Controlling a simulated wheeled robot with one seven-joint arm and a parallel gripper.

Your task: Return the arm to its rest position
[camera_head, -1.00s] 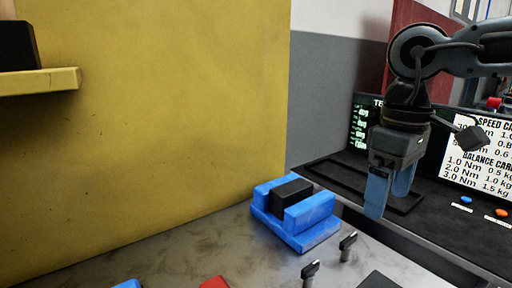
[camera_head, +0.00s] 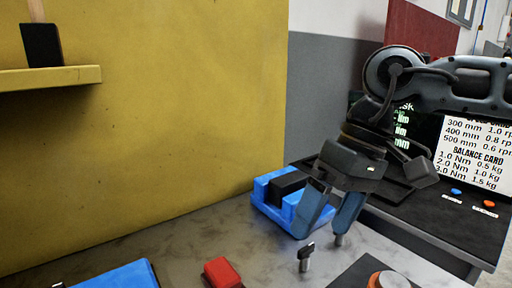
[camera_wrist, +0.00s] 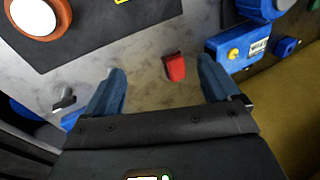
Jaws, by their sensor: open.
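My gripper (camera_head: 328,212) hangs from the arm at the right of the head view, its two blue fingers pointing down and spread apart. The fingers are in front of a blue block holder (camera_head: 268,190) with a black piece (camera_head: 287,184) in it, hiding part of it. In the wrist view my gripper (camera_wrist: 160,90) is open with nothing between the fingers. A red block (camera_wrist: 175,68) lies on the grey table beyond the fingertips. It also shows in the head view (camera_head: 221,272).
An orange button on a dark plate (camera_head: 345,275) is at the front. A yellow wall (camera_head: 150,140) with a shelf (camera_head: 50,76) is left. A dark bench with cards (camera_head: 475,150) is right.

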